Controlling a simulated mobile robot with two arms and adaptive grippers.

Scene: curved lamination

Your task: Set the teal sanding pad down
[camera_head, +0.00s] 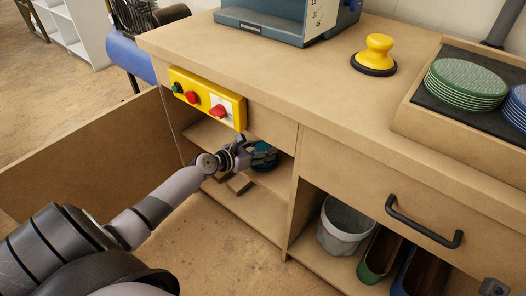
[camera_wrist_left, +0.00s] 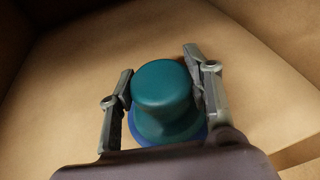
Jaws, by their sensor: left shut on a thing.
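The teal sanding pad (camera_head: 264,154) is inside the open cabinet bay below the control box, partly hidden by my left gripper (camera_head: 240,157). In the left wrist view the pad (camera_wrist_left: 163,95) shows a rounded teal knob with a blue rim below. My left gripper (camera_wrist_left: 162,92) has a finger on each side of the knob and is shut on it. A bare wooden board (camera_wrist_left: 265,90) lies beneath; I cannot tell whether the pad touches it. A small grey piece (camera_head: 493,287) at the bottom right edge may be part of my right gripper; its fingers cannot be made out.
Wooden blocks (camera_head: 238,183) lie below the gripper in the bay. An open door (camera_head: 85,155) stands to the left. A yellow control box (camera_head: 207,97) hangs above. A grey bucket (camera_head: 343,226) stands in the adjacent bay. A yellow-handled pad (camera_head: 376,52) sits on the worktop.

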